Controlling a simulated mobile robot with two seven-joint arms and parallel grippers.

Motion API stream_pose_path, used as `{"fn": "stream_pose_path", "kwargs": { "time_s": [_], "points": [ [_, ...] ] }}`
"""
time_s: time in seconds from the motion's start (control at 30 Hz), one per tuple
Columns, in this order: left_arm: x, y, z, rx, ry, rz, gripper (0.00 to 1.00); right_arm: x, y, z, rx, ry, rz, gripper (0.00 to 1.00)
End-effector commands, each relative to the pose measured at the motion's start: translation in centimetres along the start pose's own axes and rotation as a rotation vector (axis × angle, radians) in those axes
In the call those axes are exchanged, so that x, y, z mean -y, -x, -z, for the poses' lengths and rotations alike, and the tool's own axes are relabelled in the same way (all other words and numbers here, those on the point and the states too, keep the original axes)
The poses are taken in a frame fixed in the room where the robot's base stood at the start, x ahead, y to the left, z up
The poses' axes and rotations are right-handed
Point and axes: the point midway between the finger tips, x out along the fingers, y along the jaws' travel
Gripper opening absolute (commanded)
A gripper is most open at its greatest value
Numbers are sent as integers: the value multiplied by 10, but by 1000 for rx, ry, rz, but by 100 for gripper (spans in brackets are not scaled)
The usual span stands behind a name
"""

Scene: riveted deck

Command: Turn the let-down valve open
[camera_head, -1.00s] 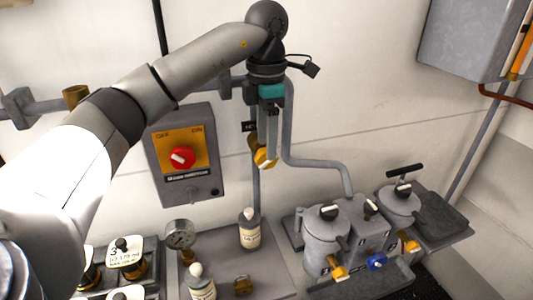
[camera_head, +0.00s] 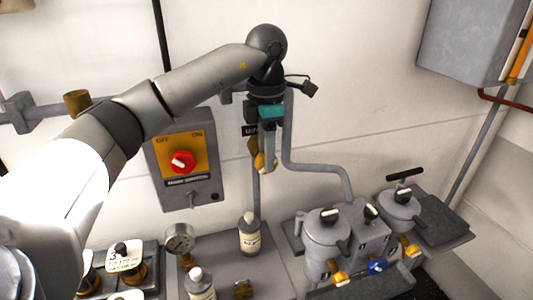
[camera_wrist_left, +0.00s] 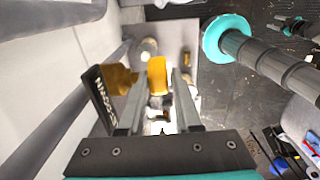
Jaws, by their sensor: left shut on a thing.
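The let-down valve shows as a brass body (camera_head: 253,148) with a yellow handle (camera_head: 263,165) on the thin vertical pipe at the wall. In the left wrist view the yellow handle (camera_wrist_left: 157,76) stands between the two fingers, with the brass body (camera_wrist_left: 118,80) just left of them. My left gripper (camera_head: 265,152) reaches down from above and is shut on the handle. Its fingers hide part of the valve in the head view. A black label plate (camera_wrist_left: 99,97) sits left of the fingers in the wrist view.
A switch box (camera_head: 214,142) with a red knob is on the wall to the left. Below stand a gauge (camera_head: 179,239) and a white bottle (camera_head: 249,236). Lidded pots (camera_head: 324,238) stand to the right. A bent grey pipe (camera_head: 318,167) runs close beside the gripper.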

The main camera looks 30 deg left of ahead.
Motion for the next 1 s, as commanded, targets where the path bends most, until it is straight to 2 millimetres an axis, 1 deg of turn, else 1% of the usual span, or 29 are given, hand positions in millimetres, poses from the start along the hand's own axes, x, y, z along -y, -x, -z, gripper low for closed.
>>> {"fn": "stream_pose_path", "kwargs": {
  "time_s": [0.03,0.1,0.13,0.4,0.57,0.77,1.0],
  "points": [
    [0,0,0,0,0,0,8,0,0,0,-1,0,0,50],
    [0,0,0,0,0,0,1,0,0,1,-1,0,0,50],
    [0,0,0,0,0,0,0,0,0,1,-1,0,0,50],
    [0,0,0,2,0,0,0,0,0,1,-1,0,0,50],
    [0,-1,1,23,1,1,0,0,-5,0,-1,0,0,50],
    [0,-4,3,108,2,1,0,0,-20,-1,-1,0,0,50],
    [-1,-8,7,277,3,1,0,1,-53,-4,-1,0,0,50]
  ]
}}
